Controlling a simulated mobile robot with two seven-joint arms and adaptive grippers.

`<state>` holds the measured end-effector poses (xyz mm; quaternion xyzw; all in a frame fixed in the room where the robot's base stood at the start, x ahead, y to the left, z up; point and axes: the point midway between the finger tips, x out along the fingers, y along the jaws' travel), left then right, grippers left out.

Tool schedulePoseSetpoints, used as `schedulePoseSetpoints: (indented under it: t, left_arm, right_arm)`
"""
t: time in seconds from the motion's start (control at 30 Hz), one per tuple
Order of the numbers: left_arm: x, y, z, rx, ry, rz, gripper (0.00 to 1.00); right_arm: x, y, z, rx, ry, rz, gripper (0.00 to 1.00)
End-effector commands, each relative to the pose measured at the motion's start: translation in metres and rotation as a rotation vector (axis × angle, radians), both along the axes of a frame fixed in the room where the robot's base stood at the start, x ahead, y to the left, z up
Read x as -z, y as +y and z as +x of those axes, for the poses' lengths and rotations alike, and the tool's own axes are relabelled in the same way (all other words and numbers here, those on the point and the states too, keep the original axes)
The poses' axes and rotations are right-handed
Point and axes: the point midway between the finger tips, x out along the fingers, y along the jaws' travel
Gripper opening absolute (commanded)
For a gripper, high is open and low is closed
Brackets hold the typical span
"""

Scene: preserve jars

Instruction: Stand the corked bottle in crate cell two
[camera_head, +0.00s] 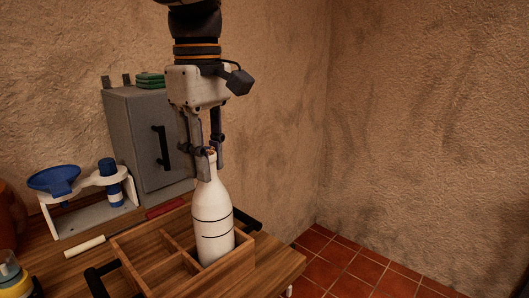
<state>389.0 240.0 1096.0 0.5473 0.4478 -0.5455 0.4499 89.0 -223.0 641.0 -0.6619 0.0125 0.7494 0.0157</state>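The white corked bottle (213,222) stands upright with its lower part inside the wooden crate (157,263). It is in a right-hand cell, near the crate's right end; I cannot tell the cell's number or whether the base touches the crate floor. My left gripper (208,163) points straight down at the bottle's neck, its fingers on either side of the corked top. Whether the fingers press on the neck is hard to see. The cork (211,152) shows between the fingers. The crate's other visible cells look empty. My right gripper is not in view.
A grey cabinet (130,130) with a black handle stands behind the crate. Left of it is a white stand with a blue funnel (54,180) and a blue cylinder. A pale rod (85,246) lies beside the crate. The table's right edge is close to the crate.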

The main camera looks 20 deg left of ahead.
Motion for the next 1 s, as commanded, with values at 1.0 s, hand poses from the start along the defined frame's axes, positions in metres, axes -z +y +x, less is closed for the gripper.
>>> schedulePoseSetpoints:
  t: [1.0]
  left_arm:
    - [-0.118,0.000,0.001,-0.001,0.002,-0.001,0.45]
  right_arm:
    - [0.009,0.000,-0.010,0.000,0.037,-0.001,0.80]
